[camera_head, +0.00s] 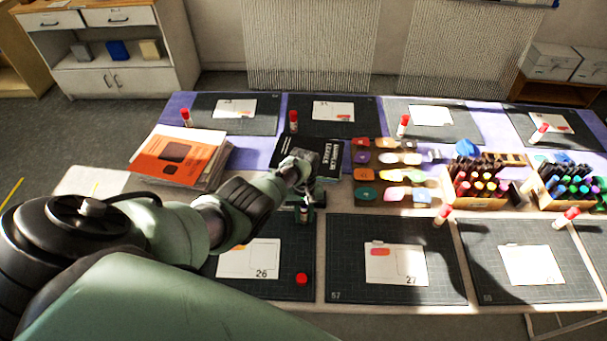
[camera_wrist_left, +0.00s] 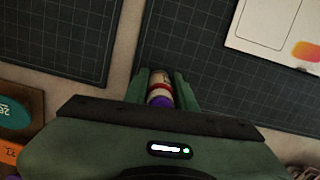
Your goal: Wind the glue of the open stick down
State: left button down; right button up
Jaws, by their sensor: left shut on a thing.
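My left gripper (camera_head: 305,198) is over the back edge of the front mat with card 26 (camera_head: 248,260). It is shut on a glue stick (camera_head: 304,214), which shows only partly below the fingers. In the left wrist view the glue stick (camera_wrist_left: 160,88) sits between the two green fingers, with a pale body, a red band and a purple end. I cannot tell how far its glue stands out. A loose red cap (camera_head: 301,279) stands on the same mat, to the right of card 26. My right gripper is not in view.
Other red-capped glue sticks stand at other mats, one beside card 27 (camera_head: 441,216). A stack of orange and dark books (camera_head: 180,157) lies left of the gripper. A tray of coloured pieces (camera_head: 390,175) and marker boxes (camera_head: 480,185) stand to the right.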

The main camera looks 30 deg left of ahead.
pick_arm(q)
jog(key=n, duration=0.4)
jog(key=shift+s+d+p, duration=0.1)
jog(key=shift+d+p, duration=0.05)
jog(key=shift+p, duration=0.25)
jog(key=n+t, duration=0.1)
jog(key=n, duration=0.5)
jog(key=shift+h, duration=0.3)
jog(key=c, duration=1)
grip_release()
jog(key=shift+w, duration=0.2)
